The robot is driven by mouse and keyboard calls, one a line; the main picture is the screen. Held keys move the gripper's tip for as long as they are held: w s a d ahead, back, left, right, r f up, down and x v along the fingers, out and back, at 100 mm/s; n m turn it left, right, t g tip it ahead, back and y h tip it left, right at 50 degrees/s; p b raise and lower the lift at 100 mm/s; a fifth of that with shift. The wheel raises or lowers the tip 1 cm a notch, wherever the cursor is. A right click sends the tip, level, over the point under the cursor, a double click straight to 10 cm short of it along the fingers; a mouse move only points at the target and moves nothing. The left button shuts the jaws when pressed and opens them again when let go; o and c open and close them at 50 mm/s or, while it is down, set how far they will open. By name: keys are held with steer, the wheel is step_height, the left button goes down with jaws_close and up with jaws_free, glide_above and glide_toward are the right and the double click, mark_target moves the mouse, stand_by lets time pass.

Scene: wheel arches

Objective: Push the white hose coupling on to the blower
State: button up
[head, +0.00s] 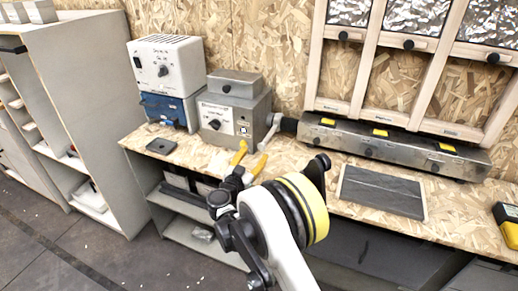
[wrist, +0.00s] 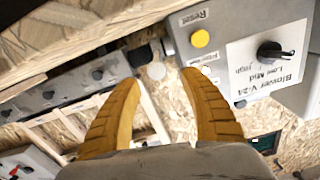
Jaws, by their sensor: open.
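The blower (head: 233,118) is a grey box with a dial on the workbench; its "Blower" label shows in the wrist view (wrist: 265,65). A short dark pipe (head: 288,125) lies between it and the long steel box. A small white piece (head: 268,134), which looks like the white hose coupling, hangs at the blower's right side. In the wrist view, a pale round end (wrist: 157,71) shows between my fingertips, beside a dark collar. My gripper (head: 252,154) has yellow fingers spread apart in front of the blower. I see nothing held. Whether the coupling touches the blower is unclear.
A white box on a blue unit (head: 165,75) stands left of the blower. The steel box (head: 390,143) with black knobs runs along the wall. A dark slab (head: 382,191) lies on the workbench (head: 458,218). A yellow-black tool (head: 508,222) is at right.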

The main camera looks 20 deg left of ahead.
steer(key=s, duration=0.6)
steer(key=shift+s+a, duration=0.15)
steer(key=shift+a, duration=0.1)
